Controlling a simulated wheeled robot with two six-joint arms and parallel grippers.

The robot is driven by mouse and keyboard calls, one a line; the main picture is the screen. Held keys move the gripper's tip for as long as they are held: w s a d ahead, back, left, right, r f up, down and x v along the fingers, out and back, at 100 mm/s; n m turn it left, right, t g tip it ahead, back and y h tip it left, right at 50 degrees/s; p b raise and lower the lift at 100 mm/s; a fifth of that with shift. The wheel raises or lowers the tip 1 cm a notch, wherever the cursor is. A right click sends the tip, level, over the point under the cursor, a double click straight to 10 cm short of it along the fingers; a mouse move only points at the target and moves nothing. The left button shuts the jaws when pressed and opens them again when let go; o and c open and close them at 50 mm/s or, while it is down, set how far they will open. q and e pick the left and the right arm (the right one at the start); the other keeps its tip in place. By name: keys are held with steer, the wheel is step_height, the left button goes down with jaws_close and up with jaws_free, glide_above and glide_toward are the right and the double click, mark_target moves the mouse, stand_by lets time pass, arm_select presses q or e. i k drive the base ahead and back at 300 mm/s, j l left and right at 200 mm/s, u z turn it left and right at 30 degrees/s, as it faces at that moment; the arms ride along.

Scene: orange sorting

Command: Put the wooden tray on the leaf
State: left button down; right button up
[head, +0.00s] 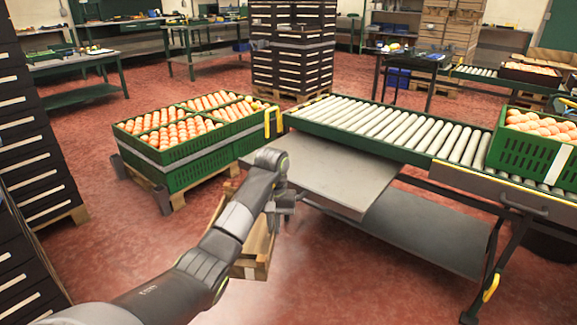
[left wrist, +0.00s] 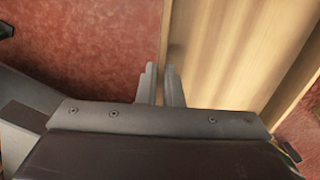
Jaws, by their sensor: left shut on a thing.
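The wooden tray (head: 262,264) hangs below my left forearm, in front of the conveyor, with part of it hidden by the arm. My left gripper (head: 283,205) is shut on the tray's side wall. In the left wrist view the two fingertips (left wrist: 161,85) pinch the edge of the pale wooden tray (left wrist: 235,50), with red floor to the left of it. The leaf (head: 335,178) is a flat grey plate at the near side of the roller conveyor, bare on top. The tray is left of the leaf and apart from it. My right gripper is in neither view.
Green crates of oranges (head: 185,165) stand on a pallet at left. The roller conveyor (head: 380,125) runs behind the leaf, with another orange crate (head: 530,155) on its right. A lower grey shelf (head: 430,235) lies under the conveyor. Red floor is open in front.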

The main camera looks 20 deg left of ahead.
mark_target(327, 165)
steer(key=i+j, duration=0.2)
steer(key=j, duration=0.15)
steer(key=i+j+u, duration=0.1)
steer(key=j, duration=0.25)
steer(key=i+j, duration=0.25)
steer(key=i+j+u, duration=0.1)
steer(key=j, duration=0.35)
steer(key=i, duration=0.1)
